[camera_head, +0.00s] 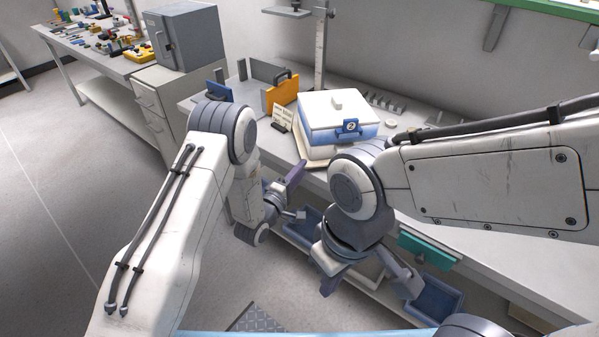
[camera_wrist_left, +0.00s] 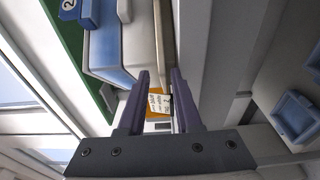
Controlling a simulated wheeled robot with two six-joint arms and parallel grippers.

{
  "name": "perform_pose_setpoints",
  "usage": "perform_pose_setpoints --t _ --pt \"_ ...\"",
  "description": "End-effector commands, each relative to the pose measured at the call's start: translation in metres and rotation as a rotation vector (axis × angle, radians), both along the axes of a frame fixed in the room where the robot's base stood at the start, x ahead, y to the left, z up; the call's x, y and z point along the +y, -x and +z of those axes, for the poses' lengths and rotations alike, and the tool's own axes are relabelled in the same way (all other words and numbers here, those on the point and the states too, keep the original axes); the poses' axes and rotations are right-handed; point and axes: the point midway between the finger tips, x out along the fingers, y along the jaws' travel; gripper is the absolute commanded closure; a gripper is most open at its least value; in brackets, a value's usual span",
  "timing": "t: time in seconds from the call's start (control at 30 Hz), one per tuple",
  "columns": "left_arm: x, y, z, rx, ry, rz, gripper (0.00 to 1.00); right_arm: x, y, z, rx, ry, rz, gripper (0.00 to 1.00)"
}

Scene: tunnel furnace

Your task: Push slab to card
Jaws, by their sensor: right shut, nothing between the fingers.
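The white card with dark writing (camera_head: 283,117) stands on the bench, left of a white and blue box. It also shows in the left wrist view (camera_wrist_left: 159,103), beyond the gap between my fingers. A pale flat slab (camera_head: 303,150) lies at the box's lower front edge. Its strip also shows in the left wrist view (camera_wrist_left: 164,40); the box hides the rest. My left gripper (camera_head: 294,174) is open and empty at the bench's front edge; its purple fingers show apart in the wrist view (camera_wrist_left: 161,90). My right gripper (camera_head: 331,284) is shut and empty, lower, in front of the bench.
The blue-fronted box (camera_head: 340,118) carries a label with a 2. Blue bins (camera_head: 436,298) and a teal drawer (camera_head: 427,250) sit below the bench top. A grey cabinet (camera_head: 184,38) stands at left.

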Motion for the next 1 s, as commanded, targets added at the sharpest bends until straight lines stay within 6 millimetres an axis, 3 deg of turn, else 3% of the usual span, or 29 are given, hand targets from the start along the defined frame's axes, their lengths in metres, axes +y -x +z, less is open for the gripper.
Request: perform_pose_setpoints --t 0.47,0.8,1.0 --pt "0.003 0.011 -0.005 0.010 -0.005 -0.009 0.53 0.000 0.000 -0.004 0.000 0.000 0.000 1.00" --pt "0.038 0.066 -0.004 0.007 -0.003 0.000 0.53 0.000 0.000 -0.016 0.000 0.000 0.000 1.00" --pt "0.051 0.087 -0.002 0.003 -0.001 0.001 0.53 0.000 0.000 -0.020 0.000 0.000 0.000 1.00"
